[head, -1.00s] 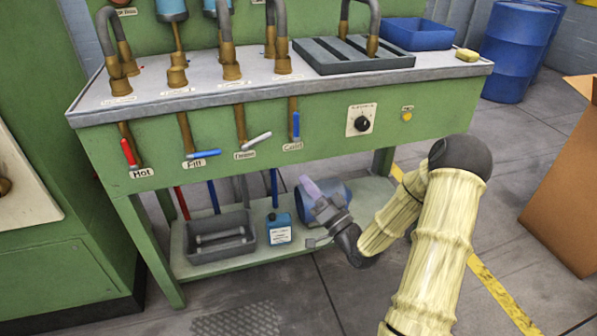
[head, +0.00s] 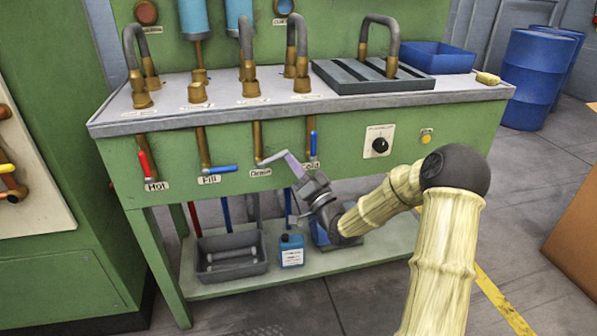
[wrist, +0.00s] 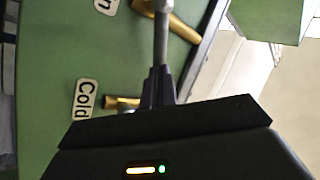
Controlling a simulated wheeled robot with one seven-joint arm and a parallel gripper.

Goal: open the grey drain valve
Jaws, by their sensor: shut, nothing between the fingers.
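The grey drain valve lever (head: 271,158) sticks out to the right and slightly up from its brass pipe, above the Drain label (head: 261,172) on the green bench front. My gripper (head: 290,158) is at the lever's free right end, its purplish fingers pointing up and left. In the wrist view the grey lever (wrist: 161,40) runs up the picture from just beyond the dark fingers (wrist: 158,88). The fingers look closed together with nothing between them. Whether they touch the lever's tip I cannot tell.
The blue Cold lever (head: 313,143) stands upright close right of my gripper. The blue Fill lever (head: 221,169) and red Hot lever (head: 145,163) are to the left. The steel bench top (head: 225,110) overhangs above. A grey tray (head: 232,269) and blue jug (head: 291,250) stand on the shelf below.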

